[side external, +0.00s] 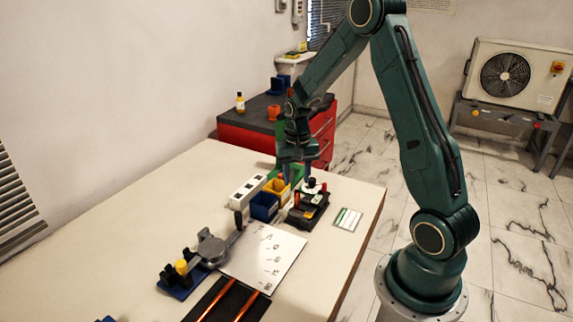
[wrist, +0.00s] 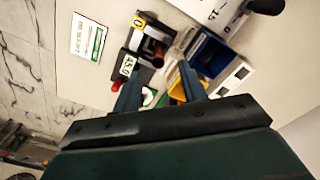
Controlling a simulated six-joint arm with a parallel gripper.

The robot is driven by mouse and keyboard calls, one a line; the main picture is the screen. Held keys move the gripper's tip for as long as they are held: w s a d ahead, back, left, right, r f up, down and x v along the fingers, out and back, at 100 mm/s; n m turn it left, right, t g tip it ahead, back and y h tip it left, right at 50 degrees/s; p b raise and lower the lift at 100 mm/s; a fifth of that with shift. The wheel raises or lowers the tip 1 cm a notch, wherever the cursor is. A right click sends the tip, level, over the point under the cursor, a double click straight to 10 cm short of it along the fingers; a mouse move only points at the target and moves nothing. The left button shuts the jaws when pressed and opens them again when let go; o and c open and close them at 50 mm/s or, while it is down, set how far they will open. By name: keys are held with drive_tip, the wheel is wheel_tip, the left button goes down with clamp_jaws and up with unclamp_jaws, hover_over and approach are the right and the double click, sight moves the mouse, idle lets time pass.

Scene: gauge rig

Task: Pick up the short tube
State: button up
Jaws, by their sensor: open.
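A short reddish-brown cylinder, which looks like the short tube (wrist: 158,56), stands on the black gauge device (wrist: 137,40) in the wrist view. In the side view the device (side external: 306,212) sits near the table's right edge, with small upright red parts on it; I cannot tell which is the tube. My gripper (side external: 297,172) is open and points down above the far end of the device, beside the bins. In the wrist view the gripper (wrist: 160,88) has its fingers apart, with the tube just beyond the tips and nothing held. The fingers hide part of the device.
A blue bin (side external: 264,206) and a yellow bin (side external: 277,186) stand close left of the device, beside a white socket strip (side external: 246,191). A green-striped card (side external: 347,219) lies right. A grey lever tool (side external: 212,248), a white sheet (side external: 266,254) and long copper rods (side external: 247,305) lie nearer.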

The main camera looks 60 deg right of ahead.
sight(297, 191)
drive_tip(key=shift+f, duration=1.65)
drive_tip(key=shift+d+f, duration=0.15)
drive_tip(key=shift+f, duration=1.15)
drive_tip(key=shift+d+f, duration=0.1)
drive_tip(key=shift+f, duration=1.15)
drive_tip(key=shift+c, duration=0.4)
clamp_jaws()
